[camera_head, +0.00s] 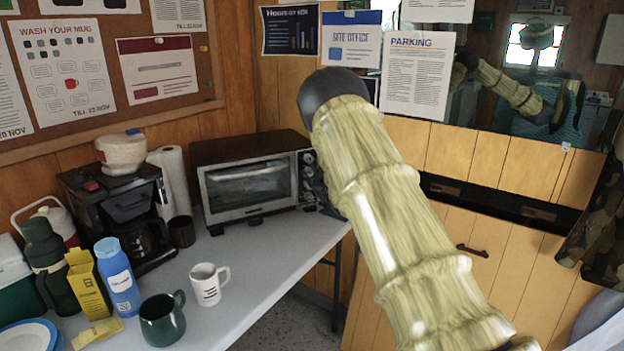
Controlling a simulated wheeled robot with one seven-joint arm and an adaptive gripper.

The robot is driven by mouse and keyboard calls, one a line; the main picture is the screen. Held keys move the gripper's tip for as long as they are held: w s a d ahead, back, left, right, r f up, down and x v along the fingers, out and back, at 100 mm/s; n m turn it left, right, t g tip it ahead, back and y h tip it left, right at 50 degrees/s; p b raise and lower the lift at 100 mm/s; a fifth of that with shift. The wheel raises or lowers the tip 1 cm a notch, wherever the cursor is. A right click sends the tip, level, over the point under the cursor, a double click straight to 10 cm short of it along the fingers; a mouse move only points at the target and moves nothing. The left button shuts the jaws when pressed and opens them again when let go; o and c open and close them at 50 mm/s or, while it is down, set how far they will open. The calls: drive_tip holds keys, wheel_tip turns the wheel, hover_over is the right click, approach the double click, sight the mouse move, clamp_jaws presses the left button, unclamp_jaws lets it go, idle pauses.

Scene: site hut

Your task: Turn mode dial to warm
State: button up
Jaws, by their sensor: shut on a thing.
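The toaster oven (245,182) stands at the back of the grey table, its glass door shut and facing me. Its control panel (307,178) is a narrow dark strip at the door's right, partly covered by my arm. My gripper (325,196) shows only as small dark parts at this panel, mostly hidden behind my pale sleeved arm. It is shut on a dial there. Which dial this is, and where the mode dial points, I cannot make out.
A coffee maker (118,215) and a paper towel roll (173,180) stand left of the oven. A white mug (207,285), a dark green mug (160,322) and a blue bottle (117,278) stand nearer. The table's right edge lies beside my arm.

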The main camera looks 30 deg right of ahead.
drive_tip(key=shift+n, duration=0.5)
drive_tip(key=o, duration=1)
drive_tip(key=shift+o, duration=0.2)
drive_tip(key=s+a, duration=0.1)
drive_tip(key=s, duration=1.1)
drive_tip(key=shift+a, duration=0.15)
